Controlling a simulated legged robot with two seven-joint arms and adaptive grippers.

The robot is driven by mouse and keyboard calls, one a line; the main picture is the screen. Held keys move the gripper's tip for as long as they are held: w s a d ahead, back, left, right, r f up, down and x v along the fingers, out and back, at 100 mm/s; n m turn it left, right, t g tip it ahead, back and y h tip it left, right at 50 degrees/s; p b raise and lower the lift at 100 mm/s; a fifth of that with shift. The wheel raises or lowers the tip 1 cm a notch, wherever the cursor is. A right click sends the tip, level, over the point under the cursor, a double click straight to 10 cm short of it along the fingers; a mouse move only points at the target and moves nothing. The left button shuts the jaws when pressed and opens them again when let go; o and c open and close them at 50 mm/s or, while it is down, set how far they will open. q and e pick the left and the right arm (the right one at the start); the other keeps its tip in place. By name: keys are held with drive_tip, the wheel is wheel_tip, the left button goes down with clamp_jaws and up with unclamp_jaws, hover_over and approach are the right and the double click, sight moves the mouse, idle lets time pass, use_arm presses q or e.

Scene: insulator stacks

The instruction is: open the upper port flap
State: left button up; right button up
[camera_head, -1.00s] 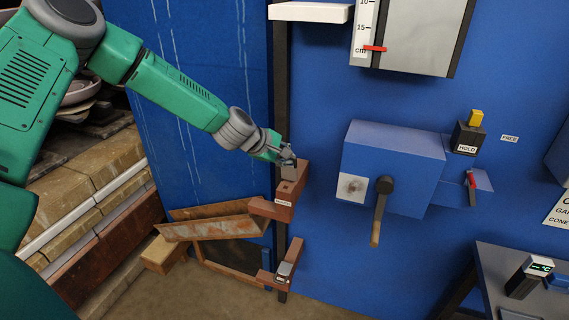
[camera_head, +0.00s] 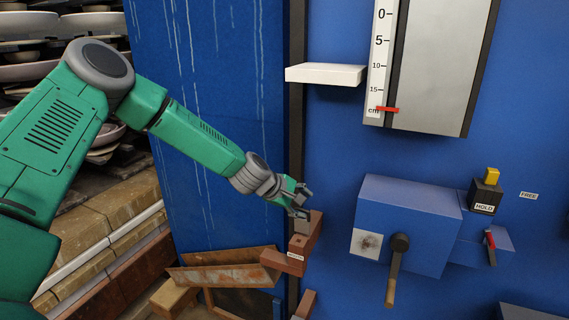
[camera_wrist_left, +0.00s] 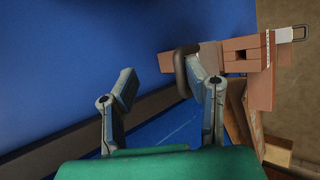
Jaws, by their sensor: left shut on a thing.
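The upper brown port block (camera_head: 304,243) stands on the dark post, with a small hole and a white label on it. A grey flap-like piece (camera_head: 302,226) sits at its top. In the left wrist view a dark rounded edge of the grey piece (camera_wrist_left: 181,75) lies against the right finger of the left gripper (camera_wrist_left: 158,68). The exact contact is partly hidden. My right gripper is out of view.
A white shelf (camera_head: 325,74) juts out above. A blue box with a crank (camera_head: 399,243) stands to the right. A rusty tray (camera_head: 218,270) sits to the lower left. A second brown block (camera_head: 305,303) is below. The blue wall between post and box is clear.

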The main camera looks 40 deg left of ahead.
use_arm(q)
drive_tip(key=r, duration=0.1)
drive_tip(key=s+r+p, duration=0.1)
drive_tip(key=r+p, duration=0.1)
drive_tip(key=r, duration=0.1)
drive_tip(key=shift+s+a+r, duration=0.1)
drive_tip(key=shift+s+a, duration=0.05)
drive_tip(key=shift+a, duration=0.25)
drive_tip(key=shift+a+r, duration=0.15)
drive_tip(key=shift+a+r+p, duration=0.25)
drive_tip(key=shift+a+p, duration=0.05)
drive_tip(key=shift+p, duration=0.15)
drive_tip(key=s+a+r, duration=0.2)
drive_tip(key=s+r, duration=0.1)
drive_tip(key=r, duration=0.5)
drive_tip(key=shift+a, duration=0.4)
use_arm(e)
drive_tip(key=shift+s+d+r, duration=0.1)
drive_tip(key=shift+s+r, duration=0.1)
drive_tip(key=shift+r, duration=0.75)
drive_tip(key=shift+s+r, duration=0.2)
drive_tip(key=shift+r, duration=0.75)
